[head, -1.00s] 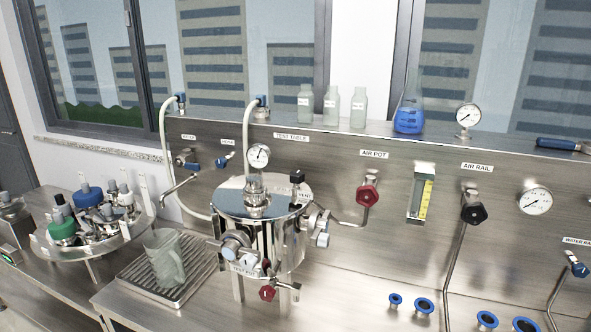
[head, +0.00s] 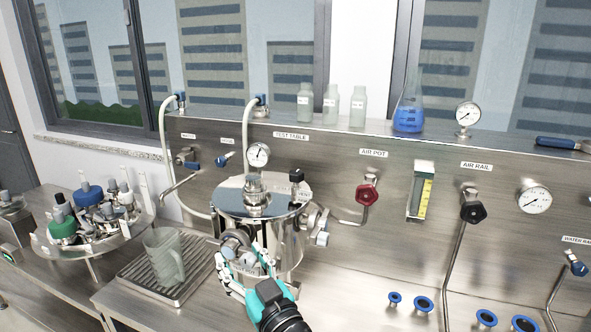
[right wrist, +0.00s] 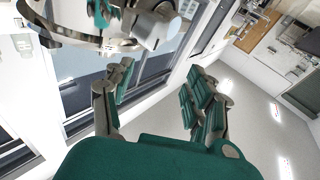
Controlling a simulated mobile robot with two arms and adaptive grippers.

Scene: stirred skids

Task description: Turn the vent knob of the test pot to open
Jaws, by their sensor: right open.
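The test pot (head: 232,208) is a shiny steel vessel on legs at the middle of the bench in the head view. A black knob (head: 297,176) stands on the right of its lid beside a small label, which I take to be the vent knob. My right gripper (head: 244,262) is open in front of the pot's lower front, well below the lid. It hides the pot's lower front fittings. In the right wrist view my open fingers (right wrist: 158,88) have nothing between them, and part of the pot (right wrist: 85,22) shows at the upper left. My left gripper is not in view.
A glass beaker (head: 166,256) stands on a drip tray (head: 150,291) left of the pot. A round stand with several capped fittings (head: 92,215) is further left. The back panel carries a red knob (head: 367,193) and a black knob (head: 473,211). Hoses rise behind the pot.

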